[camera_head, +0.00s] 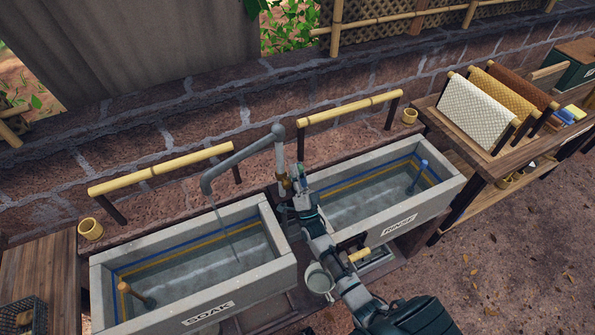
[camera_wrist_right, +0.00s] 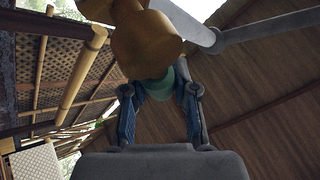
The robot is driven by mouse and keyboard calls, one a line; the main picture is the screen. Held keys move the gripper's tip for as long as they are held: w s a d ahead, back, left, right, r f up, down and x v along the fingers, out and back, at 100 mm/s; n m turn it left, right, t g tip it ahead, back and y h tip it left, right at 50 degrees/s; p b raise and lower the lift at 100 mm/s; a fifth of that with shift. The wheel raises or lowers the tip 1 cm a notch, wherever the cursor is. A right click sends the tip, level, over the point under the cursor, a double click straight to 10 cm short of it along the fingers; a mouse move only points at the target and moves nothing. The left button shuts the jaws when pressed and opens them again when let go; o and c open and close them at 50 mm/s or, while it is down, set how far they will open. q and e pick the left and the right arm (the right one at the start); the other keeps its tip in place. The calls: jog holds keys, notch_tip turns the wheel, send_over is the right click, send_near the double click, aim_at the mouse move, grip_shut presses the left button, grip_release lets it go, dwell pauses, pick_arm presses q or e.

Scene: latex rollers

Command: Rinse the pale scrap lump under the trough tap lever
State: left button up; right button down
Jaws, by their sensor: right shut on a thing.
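The trough tap (camera_head: 262,145) is a grey pipe whose spout hangs over the trough labelled SOAK (camera_head: 277,269). A thin stream of water (camera_head: 228,235) falls from it into that trough. The brass tap body (camera_wrist_right: 148,42) fills the upper middle of the right wrist view. Below it my right gripper (camera_head: 289,190) is shut on a green piece, seemingly the tap lever (camera_wrist_right: 162,84), with a finger on each side. I cannot make out the pale scrap lump in either view. My left gripper is not in view.
The trough labelled RINSE (camera_head: 440,198) adjoins on the right, holding water and a blue-handled plug (camera_head: 417,176). A small pail (camera_head: 319,279) is beside my forearm. Bamboo rails (camera_head: 160,170) stand behind the troughs.

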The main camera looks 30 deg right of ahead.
jog(key=c, duration=0.9)
grip_release()
jog(key=shift+r, duration=0.15)
jog(key=shift+o, duration=0.2)
jog(key=shift+w, duration=0.1)
jog(key=d+v, duration=0.1)
jog(key=v, duration=0.6)
jog(key=shift+a+f, duration=0.35)
jog(key=shift+a, duration=0.2)
